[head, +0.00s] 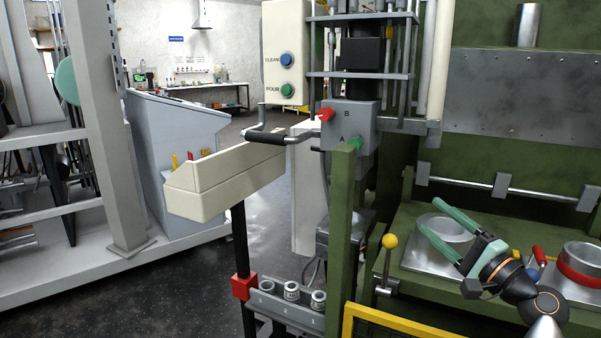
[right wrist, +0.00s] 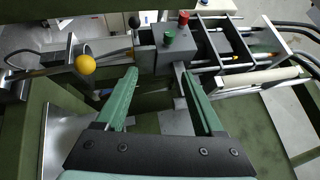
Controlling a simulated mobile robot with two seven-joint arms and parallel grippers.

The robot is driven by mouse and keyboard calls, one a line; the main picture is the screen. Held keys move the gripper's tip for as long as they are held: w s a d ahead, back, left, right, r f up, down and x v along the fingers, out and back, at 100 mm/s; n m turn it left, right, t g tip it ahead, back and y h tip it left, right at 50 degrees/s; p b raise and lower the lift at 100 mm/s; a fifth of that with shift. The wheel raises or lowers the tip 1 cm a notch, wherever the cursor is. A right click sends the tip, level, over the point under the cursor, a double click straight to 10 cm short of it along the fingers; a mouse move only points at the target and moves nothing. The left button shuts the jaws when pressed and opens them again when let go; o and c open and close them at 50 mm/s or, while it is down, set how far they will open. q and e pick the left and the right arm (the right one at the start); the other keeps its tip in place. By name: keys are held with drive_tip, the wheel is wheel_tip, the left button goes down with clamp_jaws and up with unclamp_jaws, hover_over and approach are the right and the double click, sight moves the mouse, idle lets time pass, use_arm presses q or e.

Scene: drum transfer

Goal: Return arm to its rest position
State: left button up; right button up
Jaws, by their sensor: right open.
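My right gripper (head: 437,231) is open and empty in the head view, at the lower right over the green machine bench. Its two green fingers point to the upper left, over a metal ring (head: 446,228) on a plate. In the right wrist view the fingers (right wrist: 165,100) are spread apart with nothing between them. A grey block with a red knob and a green knob (right wrist: 176,40) shows beyond the fingertips. My left gripper is not in view.
A yellow-ball lever (head: 389,241) and a green post (head: 341,220) stand left of the right gripper. A red-banded ring (head: 581,262) is to its right. A yellow rail (head: 390,322) runs below. A rack (head: 285,300) with small cups is at the bottom. Open floor lies left.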

drive_tip(key=s+a+f+n+g+h, duration=0.2)
drive_tip(key=s+f+n, duration=0.15)
drive_tip(key=f, duration=0.65)
drive_tip(key=s+a+f+n+g+h, duration=0.2)
drive_tip(key=s+f, duration=0.2)
drive_tip(key=f, duration=0.7)
drive_tip(key=s+a+f+n+g+h, duration=0.1)
drive_tip(key=s+a+f+n+g, duration=0.2)
drive_tip(key=f, duration=0.7)
drive_tip(key=s+a+f+n+g, duration=0.1)
drive_tip(key=s+a+f+n, duration=0.15)
drive_tip(key=s, duration=0.35)
drive_tip(key=s+a+f+n+h, duration=0.1)
drive_tip(key=s+f+n, duration=0.1)
drive_tip(key=s+f, duration=0.3)
drive_tip(key=s+a+f+n+g, duration=0.1)
drive_tip(key=s+a+f+n, duration=0.15)
drive_tip(key=s, duration=0.45)
use_arm(q)
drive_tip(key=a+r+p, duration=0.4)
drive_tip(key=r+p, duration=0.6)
drive_tip(key=p, duration=0.3)
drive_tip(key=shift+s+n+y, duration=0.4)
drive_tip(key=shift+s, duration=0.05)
use_arm(e)
drive_tip(key=s+d+r+h, duration=0.1)
drive_tip(key=s+d+r, duration=0.2)
drive_tip(key=r, duration=0.6)
drive_tip(key=shift+s+r, duration=0.15)
drive_tip(key=shift+s, duration=0.15)
